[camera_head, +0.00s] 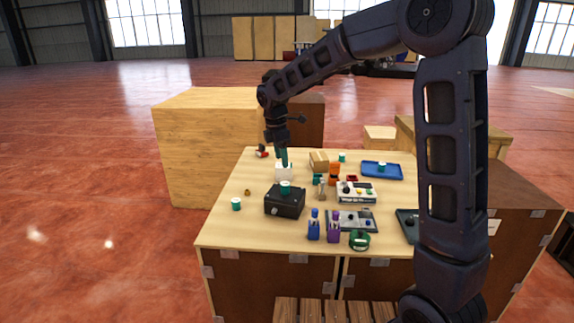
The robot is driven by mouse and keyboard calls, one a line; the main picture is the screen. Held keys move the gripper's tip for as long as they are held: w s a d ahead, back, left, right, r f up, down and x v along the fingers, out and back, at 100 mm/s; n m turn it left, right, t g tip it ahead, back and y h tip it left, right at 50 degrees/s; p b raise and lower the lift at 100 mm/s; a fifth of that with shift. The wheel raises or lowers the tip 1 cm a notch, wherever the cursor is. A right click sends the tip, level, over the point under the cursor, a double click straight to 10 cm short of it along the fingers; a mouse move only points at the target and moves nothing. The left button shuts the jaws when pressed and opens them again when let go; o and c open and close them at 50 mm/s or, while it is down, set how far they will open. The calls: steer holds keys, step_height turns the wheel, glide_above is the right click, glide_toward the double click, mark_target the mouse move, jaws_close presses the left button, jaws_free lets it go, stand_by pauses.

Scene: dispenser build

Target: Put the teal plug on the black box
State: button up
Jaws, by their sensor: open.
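A black box (284,203) with a light knob on its front stands on the left front part of the table. A teal plug (285,187) shows at the top of the black box and appears to rest on it. Another small teal piece (236,204) stands on the table to the left of the box.
Other teal pieces stand at the back (342,157) and on a blue tray (382,171). Blue (314,228) and purple (334,230) bottles, a green ring (359,240) and a grey panel (352,220) crowd the front right. The table's left front (230,230) is clear.

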steer(key=s+d+r+m, duration=0.2)
steer(key=d+r+m, duration=0.1)
steer(key=d, duration=0.4)
steer(key=s+d+r+m+t, duration=0.1)
steer(key=s+d+r+m, duration=0.1)
steer(key=d+m, duration=0.35)
steer(key=s+d+r+m, duration=0.2)
steer(key=d+r, duration=0.1)
steer(key=d, duration=0.6)
steer(key=s+d+f+m+t+y, duration=0.1)
steer(key=s+d+f+m+t, duration=0.1)
steer(key=s+d+m, duration=1)
steer(key=s+d+t, duration=0.1)
steer(key=s+d, duration=0.2)
steer(key=s, duration=0.1)
steer(key=shift+s+d+f, duration=0.2)
steer(key=shift+s+f, duration=0.05)
